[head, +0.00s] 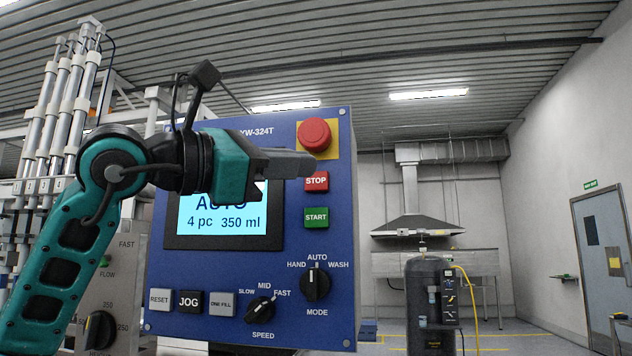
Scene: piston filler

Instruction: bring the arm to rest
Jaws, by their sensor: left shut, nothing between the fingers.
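My left gripper (306,164) shows in the head view, its arm coming in from the lower left. It is shut and empty, fingers pointing right. It stands in front of the blue control panel (250,130), and its fingertips overlap the area just below the red emergency button (314,135) and left of the red STOP button (316,181). I cannot tell whether it touches the panel. The gripper hides the top of the screen (222,226), which reads AUTO, 4 pc, 350 ml. My right gripper is not in view.
The green START button (316,217), MODE knob (315,284) and SPEED knob (260,308) are uncovered. Filler cylinders (62,100) rise at the left. A dark tank (430,300) stands behind at the right, under a hood (416,224). A door (604,262) is far right.

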